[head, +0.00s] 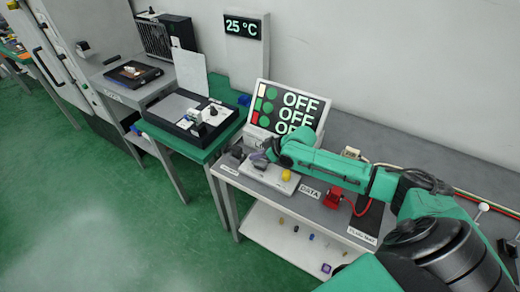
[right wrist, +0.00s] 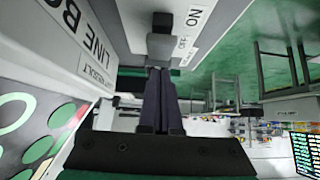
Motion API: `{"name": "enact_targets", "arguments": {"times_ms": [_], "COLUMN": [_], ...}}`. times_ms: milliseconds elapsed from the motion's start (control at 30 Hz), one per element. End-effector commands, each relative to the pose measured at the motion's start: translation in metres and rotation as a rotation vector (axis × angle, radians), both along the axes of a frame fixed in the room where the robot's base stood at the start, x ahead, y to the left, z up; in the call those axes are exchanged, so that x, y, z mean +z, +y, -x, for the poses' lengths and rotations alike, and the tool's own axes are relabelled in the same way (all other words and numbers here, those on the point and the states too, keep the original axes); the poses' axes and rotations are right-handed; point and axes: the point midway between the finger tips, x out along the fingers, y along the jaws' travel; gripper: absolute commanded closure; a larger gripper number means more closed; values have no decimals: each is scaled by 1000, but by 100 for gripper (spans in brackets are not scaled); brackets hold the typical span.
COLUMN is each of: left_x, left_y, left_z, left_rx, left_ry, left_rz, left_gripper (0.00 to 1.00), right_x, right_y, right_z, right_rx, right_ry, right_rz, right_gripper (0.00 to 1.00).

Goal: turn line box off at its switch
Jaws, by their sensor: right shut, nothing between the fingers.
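The line box (right wrist: 95,35) shows in the right wrist view as a pale casing with "LINE BO" lettering on its side. Its dark switch (right wrist: 160,42) sticks out ahead of my fingers, beside the "OFF" label (right wrist: 183,46); the "ON" label (right wrist: 195,17) is farther up. My right gripper (right wrist: 158,72) is shut and empty, its fingertips just below the switch knob; I cannot tell if they touch. In the head view my right gripper (head: 262,157) is low at the box, and hides the switch. My left gripper is not in view.
A display (head: 297,108) reading "OFF" in several rows stands behind the box. A yellow ball knob (head: 287,175) and a red item (head: 332,197) are on the same table. A dark tray (head: 190,118) sits on the green table to the left. Green floor is open in front.

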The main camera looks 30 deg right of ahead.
Motion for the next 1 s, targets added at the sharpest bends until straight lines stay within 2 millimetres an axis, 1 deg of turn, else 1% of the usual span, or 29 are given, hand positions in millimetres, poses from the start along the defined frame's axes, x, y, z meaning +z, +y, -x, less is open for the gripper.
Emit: {"name": "enact_targets", "arguments": {"times_ms": [33,167,200,233,300,500,600,767,1000], "left_x": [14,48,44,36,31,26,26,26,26], "left_y": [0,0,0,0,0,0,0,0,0], "left_z": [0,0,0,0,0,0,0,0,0], "left_rx": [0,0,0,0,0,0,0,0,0], "left_ry": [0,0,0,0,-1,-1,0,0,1], "left_rz": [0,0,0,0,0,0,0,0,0], "left_gripper": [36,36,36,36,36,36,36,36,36], "right_x": [14,46,47,47,60,99,111,118,119], "right_y": [1,6,4,0,-5,-16,-21,-21,-21], "right_z": [-1,-3,0,4,13,35,41,45,45], "right_rx": [-1,-3,-4,-4,-4,-1,-4,-3,-4], "right_ry": [-1,-1,0,-1,-1,1,0,1,-1], "right_rz": [-1,-1,2,4,6,8,5,1,-1], "right_gripper": [100,100,100,100,100,100,100,100,100]}}
